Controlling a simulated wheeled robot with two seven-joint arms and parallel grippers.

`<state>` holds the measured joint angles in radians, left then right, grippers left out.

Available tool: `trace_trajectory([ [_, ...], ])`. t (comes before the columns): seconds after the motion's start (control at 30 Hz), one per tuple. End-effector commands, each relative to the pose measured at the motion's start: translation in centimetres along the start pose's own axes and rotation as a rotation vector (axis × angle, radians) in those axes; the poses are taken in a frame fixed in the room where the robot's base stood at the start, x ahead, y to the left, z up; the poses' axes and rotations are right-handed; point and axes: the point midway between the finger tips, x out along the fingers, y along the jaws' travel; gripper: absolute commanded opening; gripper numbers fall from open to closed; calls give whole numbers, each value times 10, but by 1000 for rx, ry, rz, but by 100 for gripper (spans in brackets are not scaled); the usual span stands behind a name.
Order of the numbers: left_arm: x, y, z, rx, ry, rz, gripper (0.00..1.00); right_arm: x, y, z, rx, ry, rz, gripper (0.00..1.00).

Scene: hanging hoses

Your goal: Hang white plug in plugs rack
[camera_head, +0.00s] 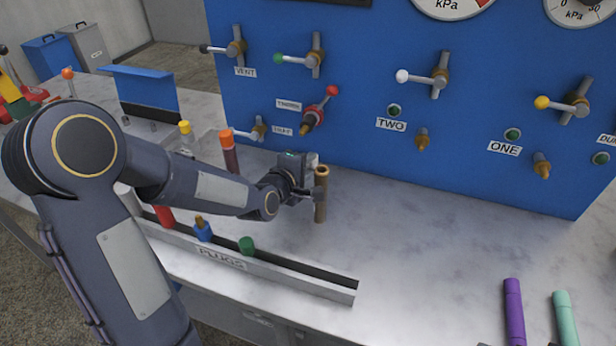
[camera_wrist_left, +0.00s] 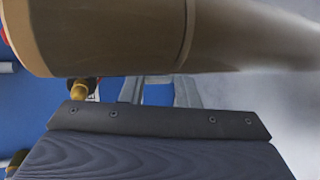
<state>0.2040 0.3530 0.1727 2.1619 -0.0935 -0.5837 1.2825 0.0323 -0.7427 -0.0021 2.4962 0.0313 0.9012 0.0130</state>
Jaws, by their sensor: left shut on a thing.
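My left gripper (camera_head: 308,192) is shut on an upright brown cylinder (camera_head: 321,205) with a tan end, over the table behind the plugs rack. The same cylinder (camera_wrist_left: 120,35) lies across the top of the left wrist view, close to the camera. The plugs rack (camera_head: 300,279) is a long pale rail with a dark slot and a PLUGS label. A blue plug (camera_head: 203,232), a green plug (camera_head: 247,245) and a red piece (camera_head: 164,216) stand along it. I cannot make out a white plug for certain; a whitish piece (camera_head: 129,199) is partly hidden by my left arm.
A blue panel (camera_head: 360,130) with valves, levers and gauges stands behind the table. Orange-topped (camera_head: 229,152) and yellow-topped (camera_head: 186,137) cylinders stand behind my left arm. Purple (camera_head: 513,310) and mint (camera_head: 565,318) hoses are at lower right.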

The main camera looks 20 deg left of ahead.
Motion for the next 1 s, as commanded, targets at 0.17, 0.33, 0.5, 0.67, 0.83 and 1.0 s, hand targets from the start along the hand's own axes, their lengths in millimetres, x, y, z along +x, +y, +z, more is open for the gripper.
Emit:
trace_trajectory([
  [0.17, 6, -19, -1, -2, 0, -3, 7, 1, 0, 1, 0, 0, 0, 51],
  [0.33, 14, -36, -3, -2, -1, -1, 7, -1, 0, 0, 0, 0, 0, 51],
  [0.5, 16, -38, -4, -1, 0, 3, 6, -1, 0, 0, 0, 0, 0, 51],
  [0.67, 16, -39, -4, -1, 0, 3, 6, 1, 0, 0, 0, 0, 0, 51],
  [0.83, 17, -40, -4, -1, 0, 2, 39, 2, 1, 1, 0, 0, 0, 51],
  [1.0, 17, -40, -4, -1, 0, 2, 52, 2, 1, 1, 0, 0, 0, 51],
])
